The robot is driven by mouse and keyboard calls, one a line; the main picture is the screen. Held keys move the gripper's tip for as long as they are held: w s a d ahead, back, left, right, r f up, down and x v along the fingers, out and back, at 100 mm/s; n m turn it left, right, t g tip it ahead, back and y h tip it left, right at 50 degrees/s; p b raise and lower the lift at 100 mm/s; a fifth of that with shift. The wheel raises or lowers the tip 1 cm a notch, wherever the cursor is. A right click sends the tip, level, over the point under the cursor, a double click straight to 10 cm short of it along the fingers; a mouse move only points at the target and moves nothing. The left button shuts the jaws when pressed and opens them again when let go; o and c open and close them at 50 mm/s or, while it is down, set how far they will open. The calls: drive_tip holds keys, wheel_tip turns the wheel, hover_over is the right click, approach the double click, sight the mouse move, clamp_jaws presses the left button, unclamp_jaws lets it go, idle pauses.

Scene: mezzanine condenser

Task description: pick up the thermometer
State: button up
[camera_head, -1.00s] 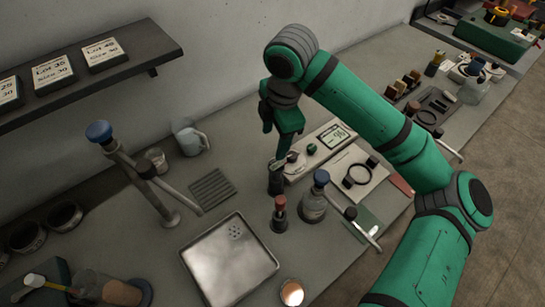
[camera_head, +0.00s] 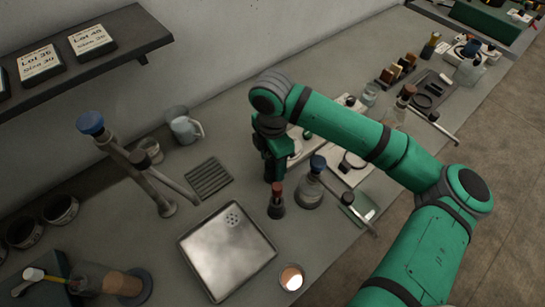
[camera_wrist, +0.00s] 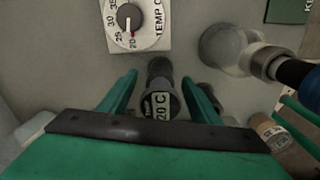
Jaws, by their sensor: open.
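The thermometer appears to be the dark upright cylinder (camera_wrist: 159,104) with a "20 C" readout in the wrist view. It stands between the two green fingers of my gripper (camera_wrist: 159,80), with a gap visible on each side. My gripper is open around it and does not appear to touch it. In the head view my gripper (camera_head: 272,172) points down at the bench, behind the small red-topped bottle, and mostly hides the thermometer.
A red-topped dark bottle (camera_head: 277,203) and a blue-stoppered flask (camera_head: 309,188) stand close by. A white dial panel marked TEMP C (camera_wrist: 137,22) lies beyond the fingers. A metal tray (camera_head: 227,252) and ribbed mat (camera_head: 209,177) are to the left.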

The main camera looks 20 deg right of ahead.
drive_tip(key=shift+f, duration=0.95)
drive_tip(key=c, duration=1.2)
